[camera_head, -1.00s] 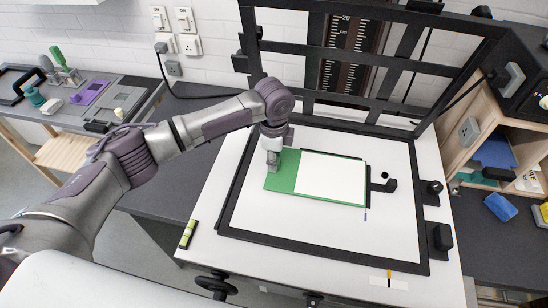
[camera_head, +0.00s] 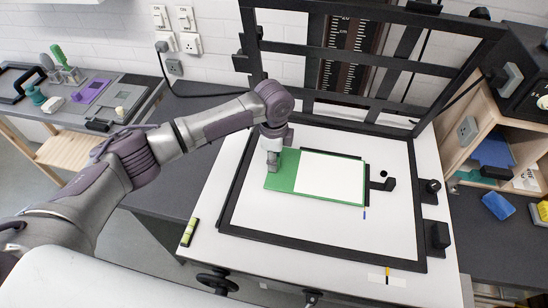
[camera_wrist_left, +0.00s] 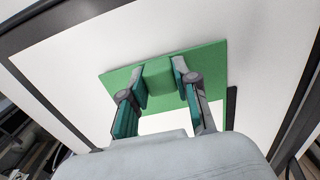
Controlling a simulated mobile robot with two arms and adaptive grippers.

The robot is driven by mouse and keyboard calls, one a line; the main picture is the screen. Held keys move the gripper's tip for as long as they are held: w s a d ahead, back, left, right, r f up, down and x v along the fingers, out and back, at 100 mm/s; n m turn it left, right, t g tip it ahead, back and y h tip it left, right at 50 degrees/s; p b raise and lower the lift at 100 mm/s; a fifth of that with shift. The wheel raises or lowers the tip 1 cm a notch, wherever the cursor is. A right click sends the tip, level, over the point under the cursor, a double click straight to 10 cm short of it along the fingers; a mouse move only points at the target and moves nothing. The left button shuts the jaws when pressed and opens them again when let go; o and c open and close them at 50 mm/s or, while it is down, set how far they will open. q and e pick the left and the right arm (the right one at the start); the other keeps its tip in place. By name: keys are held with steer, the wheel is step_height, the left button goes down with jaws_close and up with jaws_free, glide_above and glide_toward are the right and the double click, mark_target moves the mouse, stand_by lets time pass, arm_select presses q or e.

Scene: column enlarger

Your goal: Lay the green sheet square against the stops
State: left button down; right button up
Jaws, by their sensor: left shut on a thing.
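The green sheet (camera_head: 281,182) lies flat on the white board inside a black frame, with a white panel (camera_head: 330,176) covering its right part. My left gripper (camera_head: 273,165) is at the sheet's left end. In the left wrist view its fingers (camera_wrist_left: 161,85) are on either side of a raised green block (camera_wrist_left: 159,76) on the sheet (camera_wrist_left: 210,66), shut on it. A thin black stop (camera_head: 338,155) runs along the sheet's back edge, and another (camera_head: 367,184) stands at its right edge. I cannot tell whether the sheet touches either. My right gripper is not in view.
The black frame (camera_head: 325,252) surrounds the board, and its hinged upper part (camera_head: 400,66) stands raised behind. A small black bracket (camera_head: 385,184) sits right of the sheet. A yellow level (camera_head: 189,232) lies at the table's left edge. The board in front of the sheet is clear.

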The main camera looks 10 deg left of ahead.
arm_select(q)
steer(key=shift+f, duration=0.35)
stand_by(0.3)
steer(key=c, duration=0.8)
jaws_free()
steer(key=shift+r+p, duration=0.8)
steer(key=shift+r, duration=3.15)
